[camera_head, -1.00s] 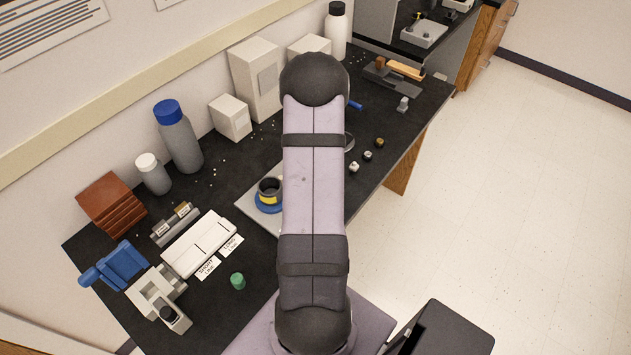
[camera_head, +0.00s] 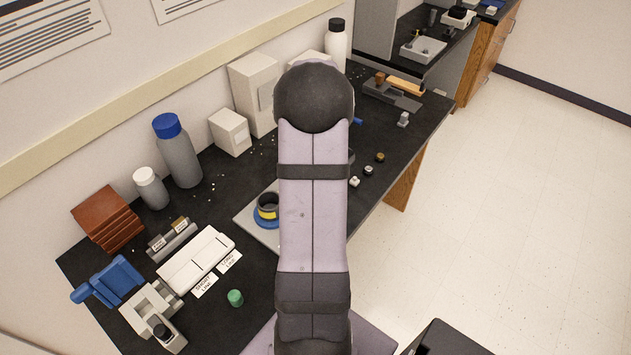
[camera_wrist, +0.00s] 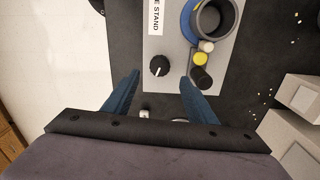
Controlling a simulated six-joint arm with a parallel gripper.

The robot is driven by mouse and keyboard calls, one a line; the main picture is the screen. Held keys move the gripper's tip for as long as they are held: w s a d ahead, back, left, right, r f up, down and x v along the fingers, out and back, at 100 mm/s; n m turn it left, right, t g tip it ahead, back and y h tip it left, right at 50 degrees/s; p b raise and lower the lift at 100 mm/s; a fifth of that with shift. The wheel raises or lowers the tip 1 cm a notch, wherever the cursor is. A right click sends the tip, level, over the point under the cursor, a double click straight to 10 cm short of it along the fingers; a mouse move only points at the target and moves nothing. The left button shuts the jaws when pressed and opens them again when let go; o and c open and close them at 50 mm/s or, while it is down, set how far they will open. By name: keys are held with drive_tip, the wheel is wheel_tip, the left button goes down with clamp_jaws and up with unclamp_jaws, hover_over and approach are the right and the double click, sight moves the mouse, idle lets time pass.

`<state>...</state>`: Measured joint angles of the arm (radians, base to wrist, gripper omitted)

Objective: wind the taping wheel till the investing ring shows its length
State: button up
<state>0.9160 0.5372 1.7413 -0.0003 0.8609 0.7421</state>
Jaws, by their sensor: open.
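The investing ring (camera_head: 267,204) is a dark open cup on a blue base with a yellow patch in front. In the wrist view the ring (camera_wrist: 214,18) is at top right, with a yellow disc (camera_wrist: 201,59) and a dark roller (camera_wrist: 201,78) below it. A black knob with a white pointer (camera_wrist: 159,66), probably the taping wheel, sits on the grey stand plate (camera_wrist: 170,35). My gripper (camera_wrist: 160,82) is open and empty, its blue fingertips on either side just below the knob. Height above it is unclear. In the head view my arm hides the gripper.
A white tray (camera_head: 196,257), a blue holder (camera_head: 115,282) and a green jar (camera_head: 235,298) are at left. Bottles (camera_head: 177,152) and white boxes (camera_head: 230,131) line the wall. Small pieces (camera_head: 367,170) lie by the right edge.

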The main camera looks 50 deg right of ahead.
idle(0.3)
drive_tip(key=shift+s+a+r+p, duration=0.1)
drive_tip(key=shift+r+p, duration=0.05)
drive_tip(key=shift+p, duration=0.2)
drive_tip(key=shift+f+n, duration=0.2)
drive_tip(key=shift+n, duration=0.1)
drive_tip(key=n, duration=0.4)
drive_tip(key=shift+f+n, duration=0.15)
drive_tip(key=shift+n, duration=0.25)
drive_tip(key=n, duration=0.6)
drive_tip(key=shift+n, duration=0.4)
drive_tip(key=n, duration=1.1)
drive_tip(key=shift+n, duration=0.4)
drive_tip(key=shift+f+p, duration=1.05)
drive_tip(key=shift+f, duration=2.65)
